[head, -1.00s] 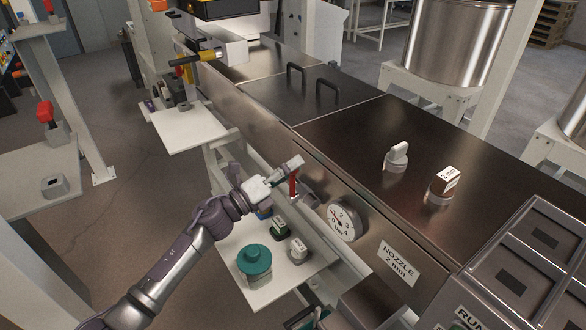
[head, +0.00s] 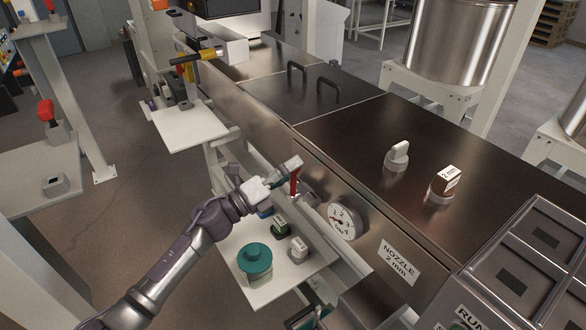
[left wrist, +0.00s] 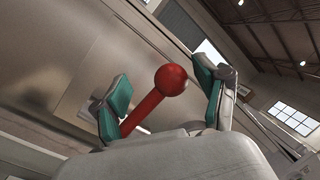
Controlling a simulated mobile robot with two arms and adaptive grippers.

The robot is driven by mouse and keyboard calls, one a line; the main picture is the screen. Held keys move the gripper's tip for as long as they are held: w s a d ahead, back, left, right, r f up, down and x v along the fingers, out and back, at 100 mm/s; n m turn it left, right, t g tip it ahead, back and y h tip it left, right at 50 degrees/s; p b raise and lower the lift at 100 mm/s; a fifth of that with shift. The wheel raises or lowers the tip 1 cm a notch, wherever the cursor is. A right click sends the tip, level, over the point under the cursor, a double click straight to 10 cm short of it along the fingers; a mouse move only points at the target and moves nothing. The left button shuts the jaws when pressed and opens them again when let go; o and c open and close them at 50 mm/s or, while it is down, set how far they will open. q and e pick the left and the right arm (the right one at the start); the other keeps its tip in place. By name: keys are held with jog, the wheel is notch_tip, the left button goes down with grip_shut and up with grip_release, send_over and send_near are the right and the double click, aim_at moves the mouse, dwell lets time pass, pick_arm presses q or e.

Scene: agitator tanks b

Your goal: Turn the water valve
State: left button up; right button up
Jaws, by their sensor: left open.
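The water valve's red lever (head: 295,183) stands on the side of the steel machine, left of the round pressure gauge (head: 342,221). In the left wrist view the lever's red ball end (left wrist: 171,80) and slanting red shaft (left wrist: 143,112) lie between the teal finger pads. My left gripper (head: 283,170) is at the lever, with its fingers apart on either side of it. It also shows in the left wrist view (left wrist: 163,98), open, with visible gaps beside the ball. The lever's base is hidden in the left wrist view.
Below the lever, a white shelf (head: 245,291) bears a teal round container (head: 255,262) and small labelled blocks (head: 299,249). A nozzle label (head: 399,262) is on the machine side. Two knobs (head: 397,156) (head: 444,184) stand on the steel top.

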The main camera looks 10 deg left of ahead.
pick_arm(q)
jog(key=v, duration=1.1)
jog(key=shift+s+a, duration=0.15)
jog(key=shift+s, duration=0.05)
jog(key=shift+f, duration=0.15)
